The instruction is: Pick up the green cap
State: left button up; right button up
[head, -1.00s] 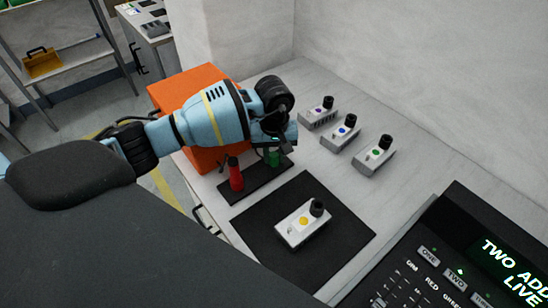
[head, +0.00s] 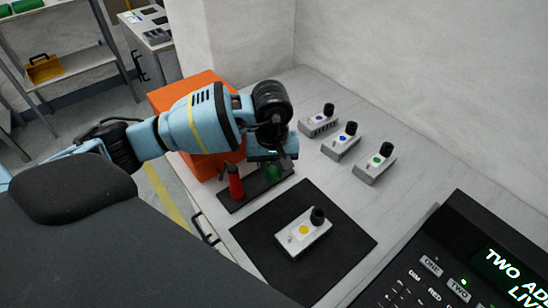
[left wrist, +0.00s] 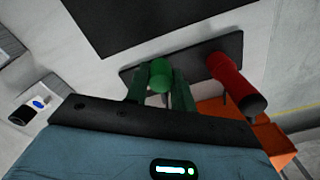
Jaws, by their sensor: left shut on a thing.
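The green cap (head: 273,172) stands at the right end of a black holder strip (head: 246,200), partly hidden under my left gripper (head: 272,164) in the head view. In the left wrist view the green cap (left wrist: 160,74) sits between the two fingers of my left gripper (left wrist: 160,88), which are shut on it. The fingers look dark green there. Whether the cap still touches the holder (left wrist: 142,70) is hard to tell. My right gripper is in neither view.
A red cap (head: 236,183) stands beside the green one on the holder. An orange box (head: 190,92) is behind. A grey unit with a yellow dot (head: 304,231) lies on a black mat (head: 346,238). Several similar units line the wall side. A control console (head: 480,250) is at the right.

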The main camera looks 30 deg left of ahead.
pick_arm(q)
jog(key=s+d, duration=0.1)
jog(key=s, duration=0.2)
jog(key=s+d, duration=0.2)
jog(key=s, duration=0.1)
jog(key=s+d+r, duration=0.1)
jog(key=s, duration=0.2)
jog(key=shift+s+d+b, duration=0.15)
jog(key=shift+d+b, duration=0.15)
jog(key=shift+d, duration=0.1)
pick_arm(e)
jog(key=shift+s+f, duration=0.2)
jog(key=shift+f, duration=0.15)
pick_arm(q)
jog(key=shift+r, duration=0.1)
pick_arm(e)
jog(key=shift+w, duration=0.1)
